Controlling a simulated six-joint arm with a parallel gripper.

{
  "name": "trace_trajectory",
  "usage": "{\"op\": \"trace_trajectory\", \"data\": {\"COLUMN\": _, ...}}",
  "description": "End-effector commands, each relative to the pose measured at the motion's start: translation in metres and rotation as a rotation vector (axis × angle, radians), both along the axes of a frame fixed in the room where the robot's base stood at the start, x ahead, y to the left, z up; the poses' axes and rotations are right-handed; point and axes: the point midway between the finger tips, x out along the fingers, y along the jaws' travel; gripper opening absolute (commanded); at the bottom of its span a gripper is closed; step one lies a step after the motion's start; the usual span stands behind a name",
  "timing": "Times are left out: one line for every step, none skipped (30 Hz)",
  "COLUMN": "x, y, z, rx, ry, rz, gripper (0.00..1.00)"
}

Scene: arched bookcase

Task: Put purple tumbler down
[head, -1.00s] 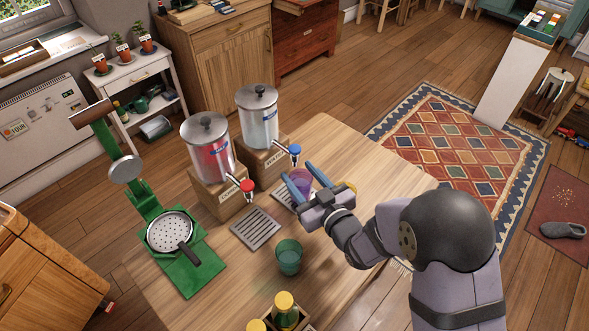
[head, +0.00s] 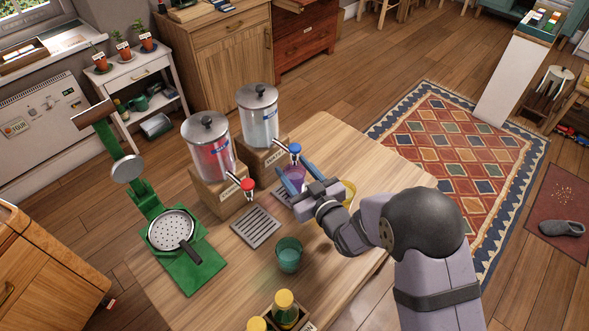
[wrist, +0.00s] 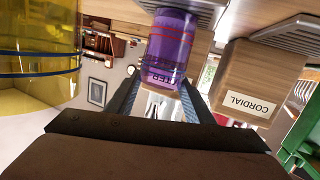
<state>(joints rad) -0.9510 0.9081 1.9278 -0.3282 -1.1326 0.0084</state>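The purple tumbler (head: 294,177) is at the water dispenser's blue tap (head: 295,149), above or on the drip tray there; a gap below its base is hard to judge. In the wrist view the translucent tumbler (wrist: 172,45) appears inverted, with two thin red bands. My gripper (head: 301,178) reaches it from the right with a blue finger on each side. In the wrist view my gripper's fingertips (wrist: 163,82) overlap the tumbler's sides, so it appears shut on it. The wooden block's WATER label shows through and below the tumbler.
A yellow tumbler (head: 349,194) stands close by my wrist, large at left in the wrist view (wrist: 40,50). The red-tapped cordial dispenser (head: 208,148), a bare drip tray (head: 256,227), a teal tumbler (head: 289,255) and a green press (head: 186,262) share the table. The far right tabletop is clear.

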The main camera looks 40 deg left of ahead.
Motion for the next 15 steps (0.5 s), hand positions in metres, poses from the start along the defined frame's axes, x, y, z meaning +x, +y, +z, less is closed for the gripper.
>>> {"op": "trace_trajectory", "data": {"x": 0.0, "y": -0.0001, "z": 0.0, "rx": -0.001, "ry": 0.0, "rz": 0.0, "gripper": 0.6}}
{"op": "trace_trajectory", "data": {"x": -0.0001, "y": -0.0001, "z": 0.0, "rx": -0.001, "ry": 0.0, "rz": 0.0, "gripper": 0.64}}
{"op": "trace_trajectory", "data": {"x": -0.0001, "y": -0.0001, "z": 0.0, "rx": -0.001, "ry": 0.0, "rz": 0.0, "gripper": 0.64}}
{"op": "trace_trajectory", "data": {"x": -0.0002, "y": -0.0002, "z": 0.0, "rx": -0.001, "ry": 0.0, "rz": 0.0, "gripper": 0.64}}
{"op": "trace_trajectory", "data": {"x": -0.0002, "y": -0.0002, "z": 0.0, "rx": -0.001, "ry": 0.0, "rz": 0.0, "gripper": 0.64}}
{"op": "trace_trajectory", "data": {"x": -0.0002, "y": -0.0002, "z": 0.0, "rx": -0.001, "ry": 0.0, "rz": 0.0, "gripper": 0.64}}
{"op": "trace_trajectory", "data": {"x": -0.0002, "y": -0.0001, "z": 0.0001, "rx": -0.001, "ry": 0.0, "rz": 0.0, "gripper": 0.64}}
{"op": "trace_trajectory", "data": {"x": -0.0002, "y": -0.0001, "z": 0.0001, "rx": -0.001, "ry": 0.0, "rz": 0.0, "gripper": 0.64}}
{"op": "trace_trajectory", "data": {"x": -0.0002, "y": -0.0001, "z": 0.0001, "rx": -0.001, "ry": 0.0, "rz": 0.0, "gripper": 0.64}}
{"op": "trace_trajectory", "data": {"x": -0.0001, "y": -0.0001, "z": 0.0003, "rx": -0.001, "ry": 0.0, "rz": 0.0, "gripper": 0.64}}
{"op": "trace_trajectory", "data": {"x": -0.0001, "y": -0.0001, "z": 0.0006, "rx": -0.001, "ry": 0.0, "rz": 0.0, "gripper": 0.64}}
{"op": "trace_trajectory", "data": {"x": -0.0001, "y": -0.0001, "z": 0.0013, "rx": -0.001, "ry": 0.0, "rz": 0.0, "gripper": 0.64}}
{"op": "trace_trajectory", "data": {"x": -0.0001, "y": -0.0001, "z": 0.0021, "rx": -0.001, "ry": 0.0, "rz": 0.0, "gripper": 0.64}}
{"op": "trace_trajectory", "data": {"x": -0.0001, "y": -0.0001, "z": 0.0033, "rx": -0.001, "ry": 0.0, "rz": 0.0, "gripper": 0.64}}
{"op": "trace_trajectory", "data": {"x": -0.0001, "y": -0.0001, "z": 0.0051, "rx": -0.001, "ry": 0.0, "rz": 0.0, "gripper": 0.64}}
